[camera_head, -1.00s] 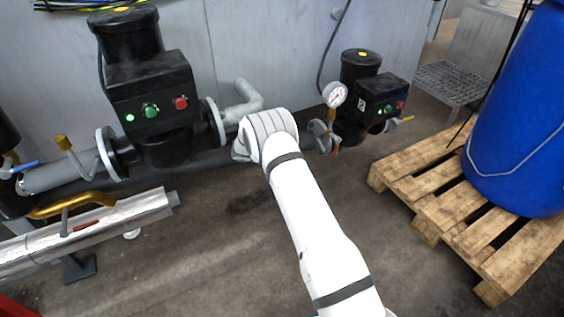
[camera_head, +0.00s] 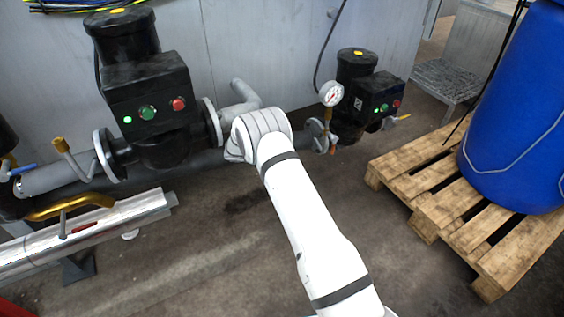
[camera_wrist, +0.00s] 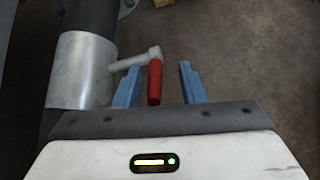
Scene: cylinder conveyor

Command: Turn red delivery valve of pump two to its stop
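The red valve handle (camera_wrist: 155,82) shows in the wrist view. It joins a light grey lever (camera_wrist: 135,62) that comes from a silver pipe section (camera_wrist: 82,72) on the left. My gripper (camera_wrist: 160,84) is open, with one blue finger on each side of the red handle. The left finger is close to the handle and the right finger stands apart from it. I cannot tell contact or depth. In the head view my white arm reaches toward the pipes, and my gripper and the red handle are hidden.
A large black pump (camera_head: 150,100) stands at left and a smaller one (camera_head: 365,100) at right, with a gauge (camera_head: 331,93). A wooden pallet (camera_head: 440,205) carries a blue drum (camera_head: 515,110) at right. Floor between is clear.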

